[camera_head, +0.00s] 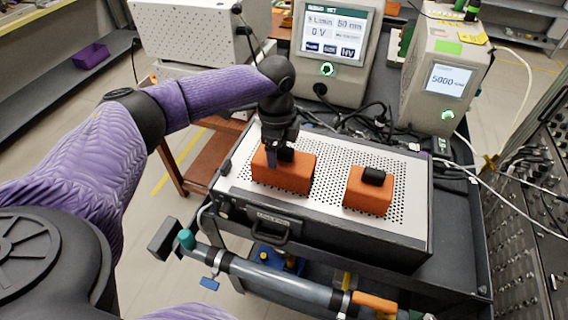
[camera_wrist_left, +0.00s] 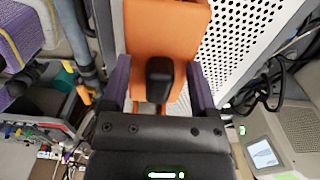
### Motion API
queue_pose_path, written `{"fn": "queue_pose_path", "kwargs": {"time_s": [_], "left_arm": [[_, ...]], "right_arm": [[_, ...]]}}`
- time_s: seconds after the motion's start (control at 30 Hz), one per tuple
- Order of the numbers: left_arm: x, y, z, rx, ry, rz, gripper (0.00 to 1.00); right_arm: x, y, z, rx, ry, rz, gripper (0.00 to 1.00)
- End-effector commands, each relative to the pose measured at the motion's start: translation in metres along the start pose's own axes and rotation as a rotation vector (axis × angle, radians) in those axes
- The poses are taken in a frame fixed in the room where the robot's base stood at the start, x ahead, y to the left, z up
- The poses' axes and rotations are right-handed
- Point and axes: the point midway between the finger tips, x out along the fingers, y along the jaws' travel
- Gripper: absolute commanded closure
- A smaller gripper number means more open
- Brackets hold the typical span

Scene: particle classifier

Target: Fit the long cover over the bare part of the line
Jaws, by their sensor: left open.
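The long orange cover (camera_head: 291,177), with a black knob on top, lies on the perforated top of a box at its left side. My left gripper (camera_head: 279,157) is over it, pointing down. In the left wrist view the open fingers (camera_wrist_left: 160,92) stand on either side of the black knob (camera_wrist_left: 159,72), and the orange cover (camera_wrist_left: 170,32) spreads beyond it. Whether the fingers touch the knob cannot be told. The line (camera_head: 285,281) is a grey tube along the box's front, with an orange piece (camera_head: 375,303) at its right. My right gripper is not in view.
A shorter orange block (camera_head: 367,196) with a black knob sits on the box (camera_head: 331,158) to the right. Behind stand a display unit (camera_head: 330,45) and a box reading 5000 (camera_head: 440,75), with black cables. A teal-and-black end piece (camera_head: 186,239) is at the line's left end.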

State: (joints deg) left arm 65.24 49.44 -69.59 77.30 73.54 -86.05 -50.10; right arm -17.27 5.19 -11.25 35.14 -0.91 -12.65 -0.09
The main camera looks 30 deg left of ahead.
Motion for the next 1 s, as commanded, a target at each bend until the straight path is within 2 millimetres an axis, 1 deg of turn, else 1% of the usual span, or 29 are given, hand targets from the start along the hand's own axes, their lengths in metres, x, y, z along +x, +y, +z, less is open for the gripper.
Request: {"fn": "queue_pose_path", "kwargs": {"time_s": [0.03, 0.07, 0.1, 0.17, 0.2, 0.27, 0.3, 0.4, 0.77, 0.87, 1.0], "left_arm": [[0.0, 0.0, 0.0, 0.0, 0.0, 0.0, 0.24], [0.0, 0.0, 0.0, 0.0, 0.0, 0.0, 0.3], [-0.001, 0.0, 0.0, 0.0, 0.0, 0.0, 0.38], [-0.001, 0.0, 0.0, 0.0, 0.0, 0.0, 0.51], [-0.001, 0.0, 0.0, 0.0, 0.0, 0.0, 0.6], [-0.001, 0.0, 0.0, 0.0, 0.0, 0.0, 0.72], [-0.001, 0.0, 0.0, 0.0, 0.0, 0.0, 0.81], [-0.001, 0.0, 0.0, 0.0, 0.0, 0.0, 1.0], [-0.003, 0.0, 0.0, 0.0, 0.001, -0.001, 1.0], [-0.02, -0.001, -0.001, -0.001, 0.003, -0.004, 1.0], [-0.06, -0.001, 0.0, 0.0, 0.003, -0.005, 1.0]], "right_arm": [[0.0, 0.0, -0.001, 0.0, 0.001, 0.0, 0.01], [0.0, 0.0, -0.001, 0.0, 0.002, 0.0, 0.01], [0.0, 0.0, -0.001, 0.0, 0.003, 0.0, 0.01], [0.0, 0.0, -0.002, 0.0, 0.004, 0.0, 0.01], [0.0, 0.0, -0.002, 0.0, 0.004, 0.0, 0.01], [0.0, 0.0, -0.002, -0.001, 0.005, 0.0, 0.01], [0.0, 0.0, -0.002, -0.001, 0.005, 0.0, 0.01], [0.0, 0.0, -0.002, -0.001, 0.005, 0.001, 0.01], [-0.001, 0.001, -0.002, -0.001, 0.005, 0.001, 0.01], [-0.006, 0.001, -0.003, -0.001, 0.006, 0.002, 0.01], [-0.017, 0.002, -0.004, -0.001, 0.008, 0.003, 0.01]]}}
